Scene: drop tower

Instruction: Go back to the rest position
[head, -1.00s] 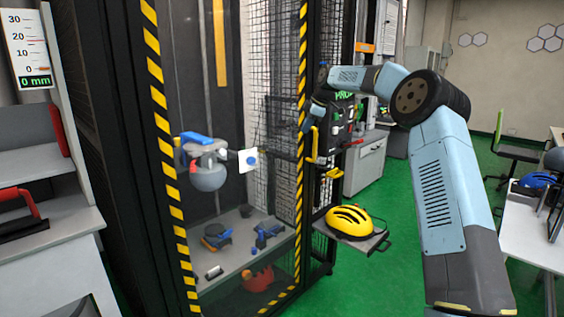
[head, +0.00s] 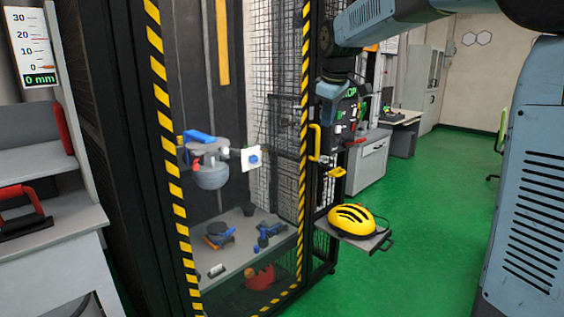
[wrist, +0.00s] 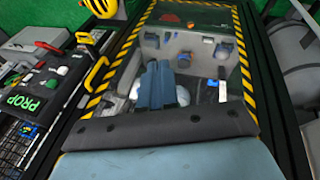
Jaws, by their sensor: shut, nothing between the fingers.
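My gripper (wrist: 159,68) shows in the wrist view as two blue-grey fingers close together, shut and empty. They point toward the drop tower's front, with the tower's inside seen beyond them. In the head view my arm comes in from the upper right and reaches to the tower's right front post; the fingers cannot be made out there. The drop tower (head: 157,95) is a black frame edged with yellow-black stripes. Inside it hangs a grey rounded headform (head: 212,177) with a blue part on top.
A yellow helmet (head: 350,217) rests on a small side shelf (head: 372,243). A control panel (head: 328,110) with a yellow handle stands right of the tower, close below my arm. Grey benches stand at the left.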

